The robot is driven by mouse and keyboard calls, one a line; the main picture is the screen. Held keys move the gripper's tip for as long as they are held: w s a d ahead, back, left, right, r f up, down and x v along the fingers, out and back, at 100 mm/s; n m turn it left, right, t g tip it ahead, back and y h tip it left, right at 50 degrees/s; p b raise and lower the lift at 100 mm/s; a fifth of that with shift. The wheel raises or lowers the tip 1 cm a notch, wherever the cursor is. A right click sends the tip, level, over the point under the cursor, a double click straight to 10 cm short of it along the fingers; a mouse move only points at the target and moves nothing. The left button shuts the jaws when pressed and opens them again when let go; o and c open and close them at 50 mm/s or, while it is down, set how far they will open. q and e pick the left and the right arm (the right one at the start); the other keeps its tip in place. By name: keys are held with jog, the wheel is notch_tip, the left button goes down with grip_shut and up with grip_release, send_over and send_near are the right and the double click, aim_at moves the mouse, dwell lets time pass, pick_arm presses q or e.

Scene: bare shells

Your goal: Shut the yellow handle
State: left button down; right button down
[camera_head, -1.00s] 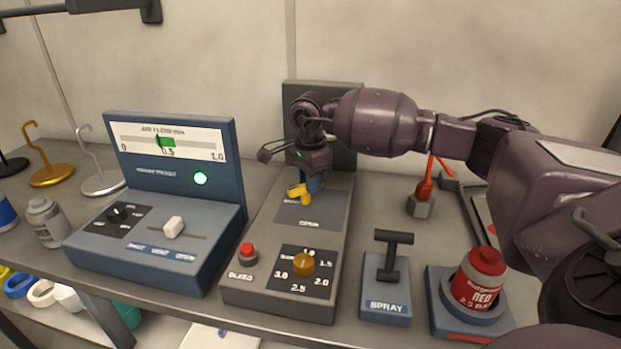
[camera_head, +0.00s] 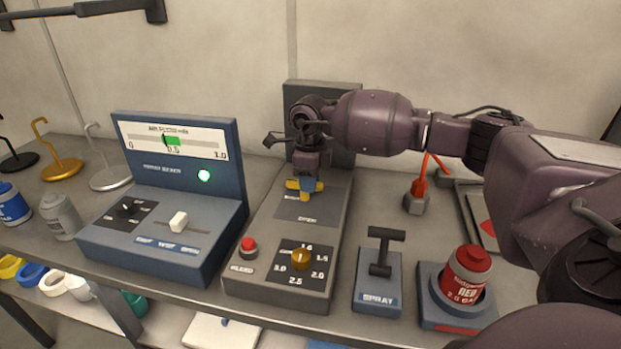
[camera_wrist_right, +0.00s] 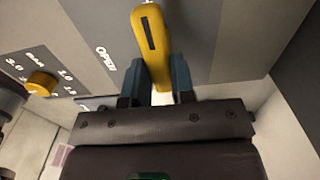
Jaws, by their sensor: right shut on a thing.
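The yellow handle (camera_head: 292,185) sits on the dark plate of the grey panel (camera_head: 258,228). It lies roughly crosswise, with a yellow end showing on each side of the blue fingers. My right gripper (camera_head: 306,187) comes down on it from above and is shut on it. In the right wrist view the yellow handle (camera_wrist_right: 152,40) has a dark slot and passes between the blue fingers of my right gripper (camera_wrist_right: 156,82). A white "OPEN" label shows on the plate to its left. The handle's pivot is hidden. My left gripper is out of view.
In front of the handle are a red button (camera_head: 248,245) and an orange knob (camera_head: 301,259). A blue gauge console (camera_head: 150,255) with a green light stands left. A spray lever (camera_head: 381,255) and a red bottle (camera_head: 467,275) stand right. Hooked stands (camera_head: 62,168) are far left.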

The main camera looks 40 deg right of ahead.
jog(key=shift+m, duration=0.3)
jog(key=c, duration=1)
grip_release()
jog(key=shift+o, duration=0.2)
jog(key=shift+r, duration=0.15)
notch_tip(320, 180, up, 11)
jog(key=shift+f, duration=0.2)
